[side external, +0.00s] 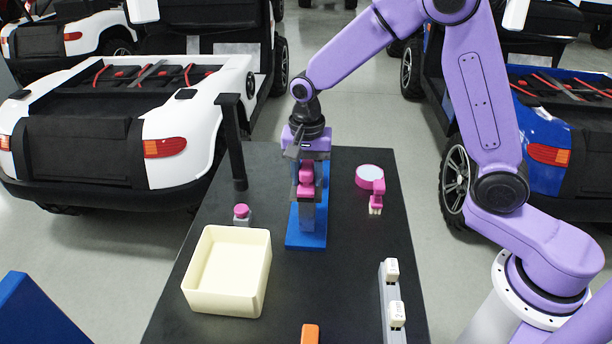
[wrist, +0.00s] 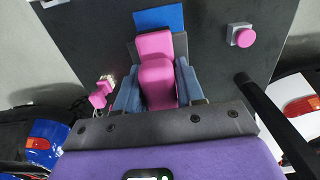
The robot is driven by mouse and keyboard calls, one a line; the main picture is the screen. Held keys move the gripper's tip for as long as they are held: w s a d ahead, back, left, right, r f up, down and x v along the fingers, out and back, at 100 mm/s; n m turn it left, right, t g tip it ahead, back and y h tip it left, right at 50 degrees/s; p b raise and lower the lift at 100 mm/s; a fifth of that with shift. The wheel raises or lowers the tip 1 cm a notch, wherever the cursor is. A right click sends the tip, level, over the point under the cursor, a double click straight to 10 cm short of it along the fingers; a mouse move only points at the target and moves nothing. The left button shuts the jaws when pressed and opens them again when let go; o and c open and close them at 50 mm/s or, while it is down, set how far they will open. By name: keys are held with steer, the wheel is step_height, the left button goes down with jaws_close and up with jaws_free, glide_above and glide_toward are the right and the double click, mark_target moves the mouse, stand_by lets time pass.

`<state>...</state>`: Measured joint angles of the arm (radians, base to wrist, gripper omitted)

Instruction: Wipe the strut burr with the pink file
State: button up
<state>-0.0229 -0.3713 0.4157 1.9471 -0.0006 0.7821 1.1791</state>
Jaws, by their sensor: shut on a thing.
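My gripper (side external: 306,178) points down over the middle of the black table. It is shut on a pink block-shaped piece (side external: 306,174), which I take to be the pink file. In the wrist view, the pink file (wrist: 155,72) sits between the two blue-grey fingers of my gripper (wrist: 157,88). A black post with a flat top (side external: 237,150) stands to the left. I cannot make out a burr or tell which upright is the strut.
A cream open bin (side external: 265,275) stands front left, near a pink button on a grey box (side external: 241,213). A pink round-headed item (side external: 371,180) is at right. A grey rail (side external: 389,300) with white blocks and an orange piece (side external: 310,334) are at the front.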

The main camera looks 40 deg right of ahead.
steer(key=shift+w+d+r, duration=0.15)
steer(key=shift+w+d, duration=0.35)
steer(key=shift+w, duration=0.05)
steer(key=shift+s+a+f, duration=0.15)
steer(key=shift+s+a, duration=0.35)
steer(key=shift+s+a+f, duration=0.15)
steer(key=shift+s+a, duration=0.35)
steer(key=shift+s+a+f, duration=0.1)
steer(key=shift+s+a, duration=0.1)
steer(key=shift+s, duration=0.05)
steer(key=shift+c, duration=0.3)
steer(key=shift+w+r, duration=0.1)
steer(key=shift+r, duration=3)
